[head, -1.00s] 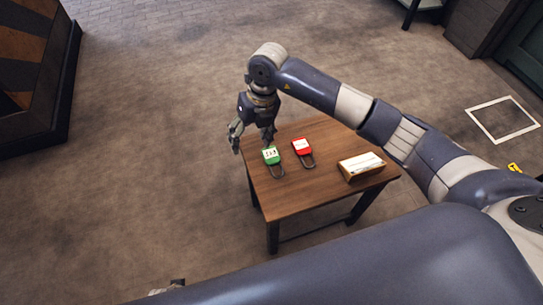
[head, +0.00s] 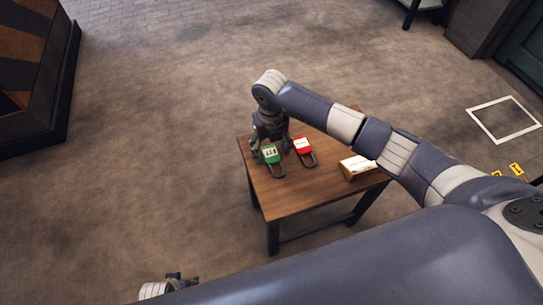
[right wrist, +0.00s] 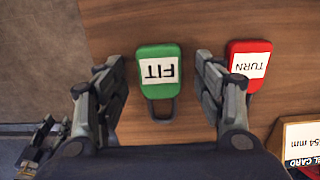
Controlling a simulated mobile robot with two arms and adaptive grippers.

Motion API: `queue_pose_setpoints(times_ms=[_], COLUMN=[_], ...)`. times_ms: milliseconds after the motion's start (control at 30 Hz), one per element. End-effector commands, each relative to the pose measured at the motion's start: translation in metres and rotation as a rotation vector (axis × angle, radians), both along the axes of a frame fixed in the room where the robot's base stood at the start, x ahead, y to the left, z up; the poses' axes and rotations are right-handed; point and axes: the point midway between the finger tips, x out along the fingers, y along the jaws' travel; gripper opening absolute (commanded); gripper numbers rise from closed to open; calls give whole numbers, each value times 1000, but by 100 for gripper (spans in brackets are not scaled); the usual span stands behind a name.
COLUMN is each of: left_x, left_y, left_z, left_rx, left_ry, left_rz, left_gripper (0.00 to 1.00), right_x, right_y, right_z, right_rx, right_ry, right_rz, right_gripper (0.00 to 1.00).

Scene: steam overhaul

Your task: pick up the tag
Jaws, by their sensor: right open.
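A green padlock-shaped tag (head: 271,156) lies on the wooden table (head: 290,200). Its white label reads FIT in the right wrist view (right wrist: 159,72), upside down. A red tag (head: 303,146) lies to its right; its label reads TURN in the right wrist view (right wrist: 249,60). My right gripper (head: 268,146) is open over the table's left end. In the right wrist view its fingers (right wrist: 160,75) stand on either side of the green tag, apart from it. The right finger is between the two tags. Part of my left arm's end (head: 172,285) shows at the bottom; its jaws are unclear.
A small cardboard box (head: 357,167) lies at the right of the table, partly beside my right arm. Its printed label also shows in the right wrist view (right wrist: 302,142). The table's front is bare. Open floor surrounds the table.

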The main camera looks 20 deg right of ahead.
Motion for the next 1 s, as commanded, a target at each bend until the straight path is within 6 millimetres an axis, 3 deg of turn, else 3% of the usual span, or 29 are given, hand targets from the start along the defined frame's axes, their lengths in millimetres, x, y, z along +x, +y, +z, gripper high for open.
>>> queue_pose_setpoints(times_ms=[100,333,500,533,1000], left_x=[2,2,2,2,3], left_y=[0,0,0,0,0], left_z=[4,5,5,5,6], left_rx=[1,1,1,1,0], left_ry=[-2,-1,-1,-1,-6], left_rz=[0,1,0,0,1], left_gripper=[40,40,40,40,40], right_x=[0,0,0,0,1], right_y=[0,0,0,0,0], right_z=[-9,-9,-9,-9,-2], right_rx=[0,0,0,0,0], right_ry=[0,-1,-1,-1,-1], right_rz=[-1,0,0,0,0], right_gripper=[63,61,23,19,19])
